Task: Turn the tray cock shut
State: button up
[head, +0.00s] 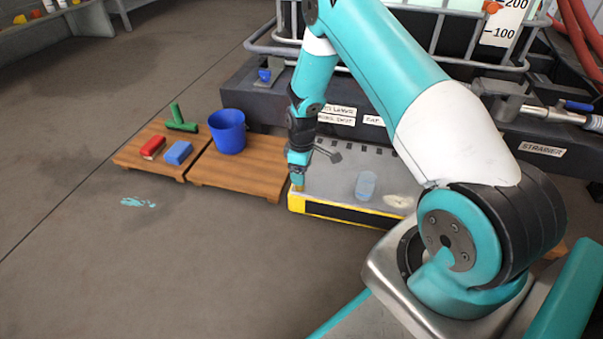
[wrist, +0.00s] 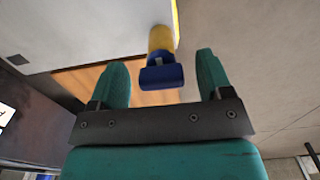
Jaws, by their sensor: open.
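The tray cock (wrist: 161,40) has a brass-yellow body and a blue handle (wrist: 162,75). In the wrist view it sits between my gripper's fingers (wrist: 162,63), with gaps on both sides. My gripper is open, and neither finger visibly touches the handle. In the head view my gripper (head: 297,174) points down at the left end of the grey tray (head: 320,208), which has a yellow rim. The cock is mostly hidden there by my gripper. I cannot tell the handle's exact turn angle.
Wooden pallets stand left of the tray, bearing a blue bucket (head: 228,131), a green T-shaped object (head: 181,119), a red block (head: 153,147) and a blue block (head: 178,153). A caged tank (head: 445,30) stands behind.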

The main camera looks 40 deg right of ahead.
jog(key=c, duration=0.9)
jog(key=shift+r+m+p, duration=0.15)
jog(key=shift+m+p, duration=0.15)
jog(key=shift+p, duration=0.25)
jog(key=m+p, duration=0.2)
jog(key=p, duration=0.1)
jog(key=shift+s+a+r+m, duration=0.1)
jog(key=shift+r+m, duration=0.05)
jog(key=shift+m, duration=0.25)
jog(key=m+p, duration=0.4)
jog(key=m, duration=0.1)
jog(key=shift+a+p, duration=0.2)
jog(key=shift+p, duration=0.1)
jog(key=m+p, duration=0.2)
jog(key=m, duration=0.3)
jog(key=shift+a, duration=0.1)
jog(key=shift+a+f+m+p, duration=0.15)
jog(key=shift+m+p, duration=0.25)
jog(key=shift+m, duration=0.75)
jog(key=shift+d+f+m+p, duration=0.1)
jog(key=shift+m+p, duration=0.3)
jog(key=shift+m, duration=0.75)
